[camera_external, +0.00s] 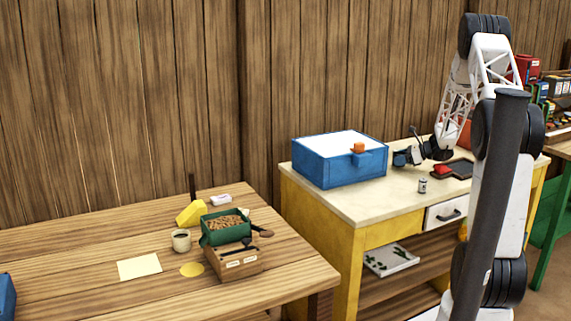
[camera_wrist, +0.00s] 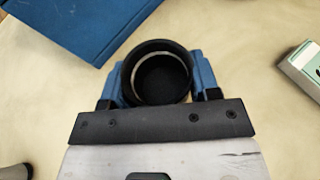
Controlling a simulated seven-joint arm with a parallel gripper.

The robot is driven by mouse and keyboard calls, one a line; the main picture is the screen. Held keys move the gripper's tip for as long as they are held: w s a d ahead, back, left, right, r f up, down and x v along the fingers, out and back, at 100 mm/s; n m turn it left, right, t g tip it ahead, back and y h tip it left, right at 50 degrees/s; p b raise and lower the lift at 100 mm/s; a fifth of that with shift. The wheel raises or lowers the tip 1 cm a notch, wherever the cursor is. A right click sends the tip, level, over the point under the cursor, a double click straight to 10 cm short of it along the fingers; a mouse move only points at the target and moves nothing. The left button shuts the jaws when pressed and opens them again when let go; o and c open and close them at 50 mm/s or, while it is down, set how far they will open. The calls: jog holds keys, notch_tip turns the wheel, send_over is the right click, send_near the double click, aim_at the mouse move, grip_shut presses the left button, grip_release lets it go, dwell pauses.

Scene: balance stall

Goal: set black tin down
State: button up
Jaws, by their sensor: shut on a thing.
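The black tin (camera_wrist: 160,78) is between the two blue fingers of my gripper (camera_wrist: 160,88) in the wrist view. It looks round and open at the top, with a dark inside and a pale ring within its rim. The fingers press on its left and right sides. In the external view my gripper (camera_external: 404,157) is low over the pale top of the yellow table (camera_external: 345,205), just right of the blue box. The tin is hard to make out there. I cannot tell whether its base touches the table.
The blue box (camera_external: 325,172) with a white top and orange catch (camera_external: 358,148) stands close left of my gripper. A small silver can (camera_external: 422,186) and a red-and-black item (camera_external: 452,170) are nearby. The wrist view shows a green-and-white carton (camera_wrist: 303,68) at right.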

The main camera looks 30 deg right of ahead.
jog(key=shift+f, duration=0.65)
jog(key=shift+f, duration=0.15)
jog(key=o, duration=0.9)
jog(key=shift+v, duration=0.9)
jog(key=v, duration=0.3)
jog(key=shift+s+d+r, duration=0.2)
jog(key=shift+d+r, duration=0.05)
notch_tip(320, 180, up, 7)
jog(key=shift+a, duration=0.15)
